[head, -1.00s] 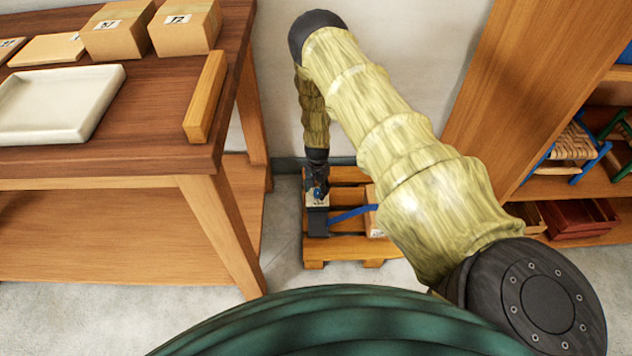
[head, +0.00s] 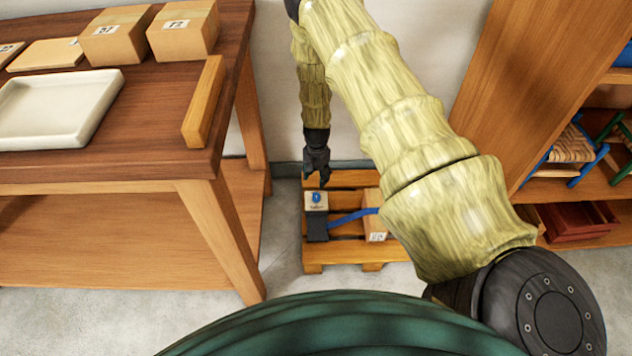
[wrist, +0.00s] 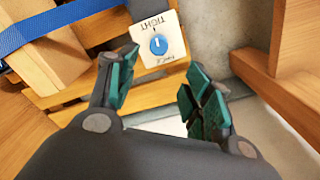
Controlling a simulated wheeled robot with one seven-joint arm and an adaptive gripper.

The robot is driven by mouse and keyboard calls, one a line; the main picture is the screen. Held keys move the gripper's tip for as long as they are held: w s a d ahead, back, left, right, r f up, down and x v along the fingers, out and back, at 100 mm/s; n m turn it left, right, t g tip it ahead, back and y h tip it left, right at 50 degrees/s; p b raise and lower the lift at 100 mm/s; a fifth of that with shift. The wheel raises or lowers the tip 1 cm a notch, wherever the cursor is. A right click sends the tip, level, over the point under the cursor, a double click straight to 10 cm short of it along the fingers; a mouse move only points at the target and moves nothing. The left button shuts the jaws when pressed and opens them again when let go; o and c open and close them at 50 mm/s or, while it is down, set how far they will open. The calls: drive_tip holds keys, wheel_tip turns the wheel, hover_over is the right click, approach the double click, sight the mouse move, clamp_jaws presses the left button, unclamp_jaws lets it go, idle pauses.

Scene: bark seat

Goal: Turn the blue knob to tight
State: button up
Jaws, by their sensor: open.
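The blue knob (head: 316,197) sits on a pale plate on top of a dark block on the low pallet. In the wrist view the knob (wrist: 158,45) shows a light pointer line that seems to point at the word TIGHT, which reads upside down there. A second small label on the opposite side of the plate is too small to read. My gripper (head: 318,184) is open and empty, above and behind the knob and apart from it. In the wrist view its fingers (wrist: 158,70) stand apart, with the knob beyond the gap between their tips.
A blue strap (head: 350,216) runs from the block to a cardboard box (head: 375,222) on the wooden pallet (head: 345,254). A workbench (head: 150,165) with a white tray (head: 55,110) and boxes stands at left. A wooden shelf (head: 500,110) stands at right, a wall behind.

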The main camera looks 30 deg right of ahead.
drive_tip(key=shift+r, duration=0.9)
drive_tip(key=s+a+f+n, duration=0.2)
drive_tip(key=s+a, duration=0.2)
drive_tip(key=s, duration=0.3)
drive_tip(key=s+a+f+n+h, duration=0.1)
drive_tip(key=s+a+n, duration=0.2)
drive_tip(key=s, duration=0.5)
drive_tip(key=s+a+f+n, duration=0.2)
drive_tip(key=s+a, duration=0.2)
drive_tip(key=s, duration=0.3)
drive_tip(key=s+a+r+n+y, duration=0.1)
drive_tip(key=s+a+r+n, duration=0.3)
drive_tip(key=s, duration=0.5)
drive_tip(key=s+a+r+n, duration=0.2)
drive_tip(key=s+a, duration=0.4)
drive_tip(key=s, duration=0.3)
wheel_tip(320, 180, up, 23)
drive_tip(key=p, duration=2.4)
drive_tip(key=shift+d, duration=0.1)
